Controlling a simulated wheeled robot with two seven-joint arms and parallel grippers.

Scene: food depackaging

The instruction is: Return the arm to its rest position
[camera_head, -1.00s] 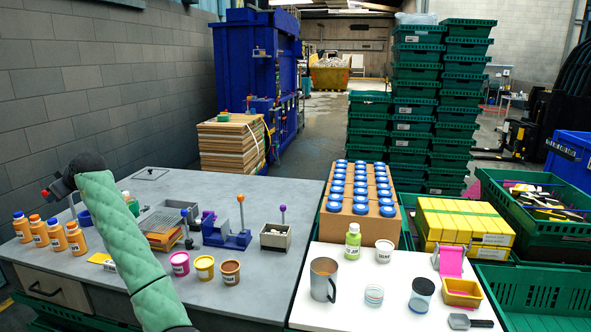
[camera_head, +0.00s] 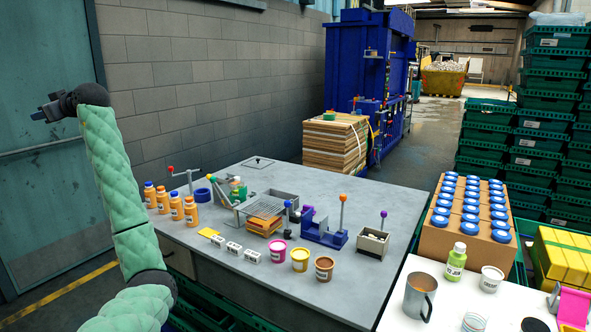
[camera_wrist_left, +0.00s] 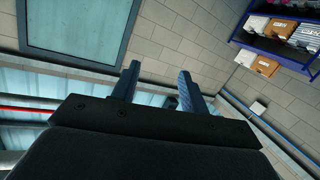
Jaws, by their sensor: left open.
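My left arm (camera_head: 112,170), in a green quilted sleeve, stands bent upward at the left of the head view. My left gripper (camera_head: 42,113) points left, away from the grey table, in front of the teal door and wall. In the left wrist view its two fingers (camera_wrist_left: 157,85) are apart with nothing between them. My right gripper is in neither view.
The grey table (camera_head: 225,274) holds orange bottles (camera_head: 177,207), small tubs (camera_head: 300,259) and a blue fixture (camera_head: 322,232). A box with blue lids (camera_head: 466,216) and a metal mug (camera_head: 420,296) stand to the right. Wall shelves (camera_wrist_left: 280,45) show in the wrist view. Space around the gripper looks clear.

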